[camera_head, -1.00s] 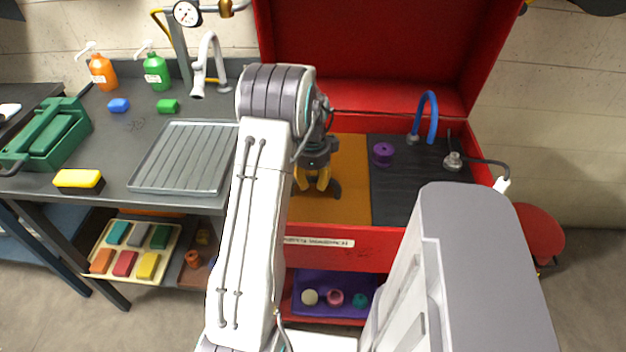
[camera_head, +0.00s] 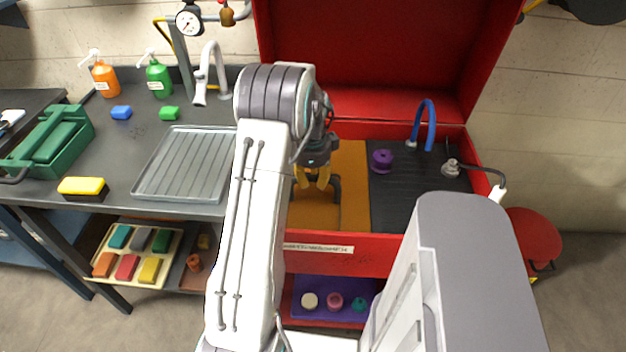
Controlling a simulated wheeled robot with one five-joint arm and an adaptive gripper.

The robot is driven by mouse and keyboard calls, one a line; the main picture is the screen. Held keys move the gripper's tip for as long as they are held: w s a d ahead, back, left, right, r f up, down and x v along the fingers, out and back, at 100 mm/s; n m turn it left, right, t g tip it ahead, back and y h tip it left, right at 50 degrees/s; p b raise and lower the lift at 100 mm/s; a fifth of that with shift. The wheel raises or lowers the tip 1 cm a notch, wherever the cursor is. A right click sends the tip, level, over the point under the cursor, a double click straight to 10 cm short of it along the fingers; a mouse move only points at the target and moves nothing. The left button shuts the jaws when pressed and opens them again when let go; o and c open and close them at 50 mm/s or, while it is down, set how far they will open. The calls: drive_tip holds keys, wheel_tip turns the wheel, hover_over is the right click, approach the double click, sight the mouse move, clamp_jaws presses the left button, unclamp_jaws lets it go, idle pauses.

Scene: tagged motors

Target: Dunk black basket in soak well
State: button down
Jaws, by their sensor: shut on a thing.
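My gripper (camera_head: 314,183), with yellow fingers, points down over the left side of the open red washer (camera_head: 300,244). It is shut on a dark part (camera_head: 337,184), seemingly the black basket's handle, just right of the fingertips. The rest of the basket cannot be made out; my arm covers the area to the left. Below the gripper is the amber-coloured soak well (camera_head: 355,205), left of a black ribbed mat. I cannot tell how deep the basket sits in it.
A purple spool-like part (camera_head: 382,159) and a blue spout (camera_head: 430,122) are on the black mat (camera_head: 415,195). The raised red lid (camera_head: 370,50) stands behind. A grey drain tray (camera_head: 188,165) lies on the left bench. A red round bin (camera_head: 533,238) stands at right.

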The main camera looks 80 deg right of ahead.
drive_tip(key=shift+r, duration=0.1)
drive_tip(key=shift+f+b, duration=1.35)
drive_tip(key=shift+f, duration=0.25)
drive_tip(key=shift+r, duration=0.1)
drive_tip(key=shift+r+p, duration=1.2)
drive_tip(key=shift+r, duration=0.45)
drive_tip(key=shift+f, duration=0.2)
drive_tip(key=shift+f+b, duration=1.4)
drive_tip(key=shift+f, duration=0.2)
drive_tip(key=shift+r, duration=0.2)
drive_tip(key=shift+r+p, duration=1.25)
drive_tip(key=shift+r, duration=0.3)
drive_tip(key=shift+f, duration=0.1)
